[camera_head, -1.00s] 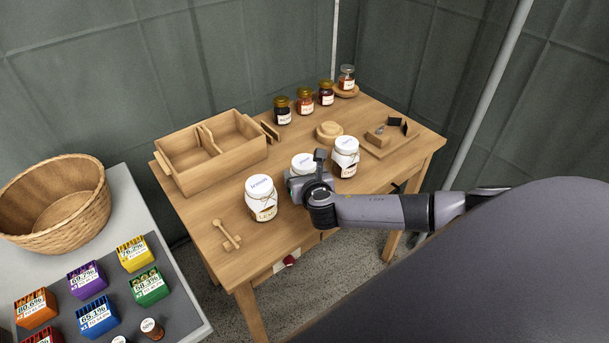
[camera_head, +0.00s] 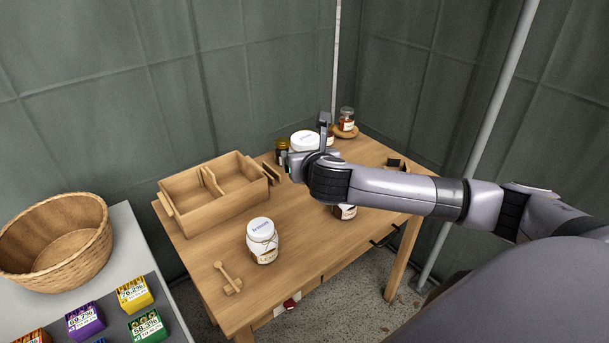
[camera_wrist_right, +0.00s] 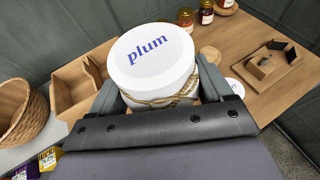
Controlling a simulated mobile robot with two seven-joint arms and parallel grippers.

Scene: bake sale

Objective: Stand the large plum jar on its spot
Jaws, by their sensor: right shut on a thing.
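The large plum jar has a white lid reading "plum" in blue, with twine around its neck. Its lid shows in the right wrist view (camera_wrist_right: 152,55) and in the head view (camera_head: 304,141). My right gripper (camera_wrist_right: 158,95) is shut on the jar below the lid. In the head view, the right gripper (camera_head: 308,158) holds it up over the back of the table, and the arm hides most of its body. A round wooden disc (camera_wrist_right: 210,55) lies on the table beside the jar in the wrist view. My left gripper is not in view.
A lemon jar (camera_head: 262,242) stands at the front, near a wooden dipper (camera_head: 229,279). Another large jar (camera_head: 345,211) is partly behind my arm. Small jars (camera_wrist_right: 186,18) stand at the back. A divided wooden crate (camera_head: 213,208) is at left, a small wooden stand (camera_wrist_right: 268,65) at right.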

